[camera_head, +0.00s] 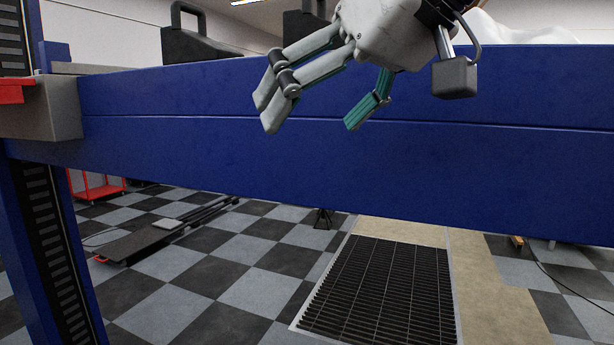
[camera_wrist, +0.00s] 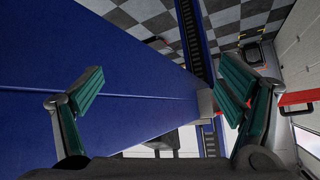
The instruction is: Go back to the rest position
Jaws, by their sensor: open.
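My gripper (camera_head: 315,110) hangs at the top centre of the head view, in front of a wide blue beam (camera_head: 240,160). Its grey and green fingers are spread apart with nothing between them. In the wrist view the two green-padded fingers (camera_wrist: 165,95) stand wide apart at left and right. The blue beam (camera_wrist: 120,60) fills the left and middle of that view, behind the left finger. I cannot tell how far the fingers are from the beam.
A blue post (camera_head: 45,240) with a dark slotted strip stands at the left, with a grey block (camera_head: 45,108) on it. A black case-like object (camera_head: 190,40) shows above the beam. Below are a checkered floor (camera_head: 235,255) and a dark floor grate (camera_head: 385,285). A red cart (camera_head: 97,187) stands at the far left.

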